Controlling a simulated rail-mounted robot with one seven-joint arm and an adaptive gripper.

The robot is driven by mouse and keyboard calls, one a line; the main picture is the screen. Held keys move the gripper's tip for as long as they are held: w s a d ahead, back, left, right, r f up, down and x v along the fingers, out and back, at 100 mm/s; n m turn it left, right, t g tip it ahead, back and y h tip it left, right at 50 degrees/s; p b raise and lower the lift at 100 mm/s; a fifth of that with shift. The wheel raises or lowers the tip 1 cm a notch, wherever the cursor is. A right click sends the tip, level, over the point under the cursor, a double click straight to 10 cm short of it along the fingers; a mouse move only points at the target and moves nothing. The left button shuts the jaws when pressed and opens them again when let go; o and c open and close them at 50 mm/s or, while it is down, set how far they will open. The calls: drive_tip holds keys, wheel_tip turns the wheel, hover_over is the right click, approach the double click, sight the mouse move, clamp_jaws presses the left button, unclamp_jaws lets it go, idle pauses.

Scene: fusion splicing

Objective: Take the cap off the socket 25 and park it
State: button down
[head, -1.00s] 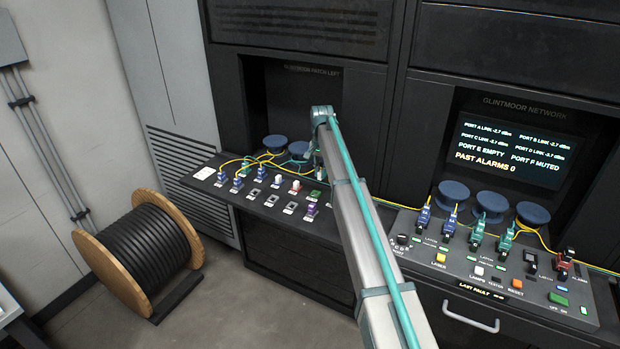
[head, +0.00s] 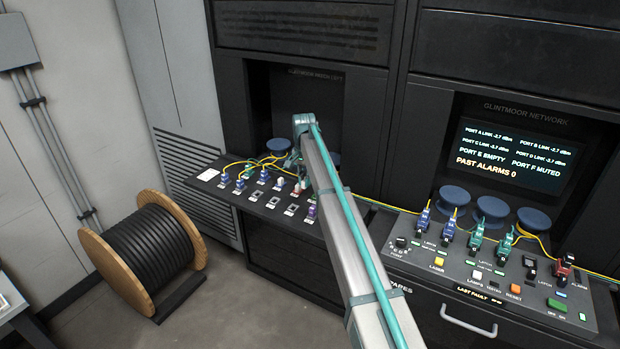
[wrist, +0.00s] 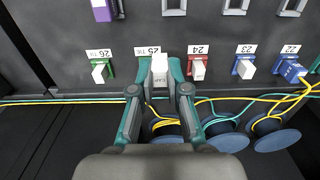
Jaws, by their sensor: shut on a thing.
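The white cap (wrist: 159,71) is at socket 25, below its upside-down "25" label (wrist: 147,50) in the wrist view. My gripper (wrist: 160,64) is shut on this cap, with one teal finger on each side. The cap still lines up with the socket; the socket's face is mostly hidden behind the cap and fingers, so I cannot tell how deep the cap sits. In the head view my arm hides the gripper's fingertips and socket 25.
White-capped socket 24 (wrist: 198,69) in red and socket 26 (wrist: 101,71) in green flank the gripper closely. Blue sockets 23 (wrist: 245,68) and 22 (wrist: 289,69) stand further right. Yellow and teal cables run past blue spools (wrist: 225,138). Empty square frames (head: 291,209) line the panel's front.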

drive_tip(key=shift+s+a, duration=1.85)
drive_tip(key=shift+a, duration=0.25)
drive_tip(key=shift+f+b, duration=1)
drive_tip(key=shift+f, duration=2.1)
drive_tip(key=shift+f, duration=0.6)
drive_tip(key=c, duration=1.1)
unclamp_jaws()
drive_tip(key=shift+r, duration=0.1)
